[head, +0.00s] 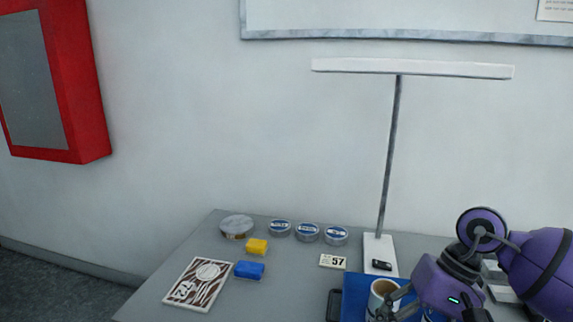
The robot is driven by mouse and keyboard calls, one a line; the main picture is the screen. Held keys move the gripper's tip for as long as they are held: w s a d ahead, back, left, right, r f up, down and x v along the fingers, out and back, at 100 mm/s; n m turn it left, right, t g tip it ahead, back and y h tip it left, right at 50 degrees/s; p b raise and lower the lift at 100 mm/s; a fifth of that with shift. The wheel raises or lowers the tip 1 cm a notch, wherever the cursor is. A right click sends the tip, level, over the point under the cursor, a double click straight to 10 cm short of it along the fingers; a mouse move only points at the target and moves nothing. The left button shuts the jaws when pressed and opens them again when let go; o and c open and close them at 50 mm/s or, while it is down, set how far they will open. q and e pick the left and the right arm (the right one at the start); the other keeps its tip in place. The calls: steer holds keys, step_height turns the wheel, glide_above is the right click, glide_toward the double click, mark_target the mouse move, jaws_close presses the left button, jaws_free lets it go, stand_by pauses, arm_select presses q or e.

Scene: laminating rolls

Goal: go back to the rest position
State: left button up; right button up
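My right arm comes in from the right, purple and dark. Its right gripper (398,299) is low at the lower right, over the blue tray (355,283) and beside a white cup (375,301) with brown contents. Its dark fingers overlap the cup's right side in the picture. I cannot tell whether they touch or hold it, or how far apart they are. My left gripper is not in view.
A grey table carries a tall white lamp (388,160), three tins (307,231), a round grey-topped box (236,226), yellow (257,247) and blue (249,270) blocks, a "57" card (333,261) and a patterned board (198,284). A red cabinet (78,85) hangs left.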

steer(key=s+a+m+t+y+p, duration=0.3)
steer(key=a+m+t+y, duration=0.5)
steer(key=a+m+y, duration=1.15)
steer(key=s+d+f+m+t+h, duration=0.1)
steer(key=d+f+m+t+h, duration=0.35)
steer(key=m, duration=0.75)
steer(key=s+d+f+m+t+h, duration=0.1)
steer(key=s+d+f+m+h, duration=0.1)
steer(key=d+f+m+h, duration=0.65)
steer(key=s+d+f+m+t+h, duration=0.1)
steer(key=d+f+m+t+h, duration=0.15)
steer(key=m+h, duration=0.85)
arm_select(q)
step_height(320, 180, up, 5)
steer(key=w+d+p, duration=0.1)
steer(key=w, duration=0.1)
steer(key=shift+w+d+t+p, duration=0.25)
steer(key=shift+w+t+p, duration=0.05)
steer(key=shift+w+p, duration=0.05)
arm_select(e)
steer(key=s+d+f+m+g, duration=0.2)
steer(key=s+f+m+g, duration=0.4)
steer(key=s+f+m, duration=0.8)
steer(key=s+m, duration=0.3)
steer(key=s, duration=0.1)
steer(key=shift+d, duration=0.3)
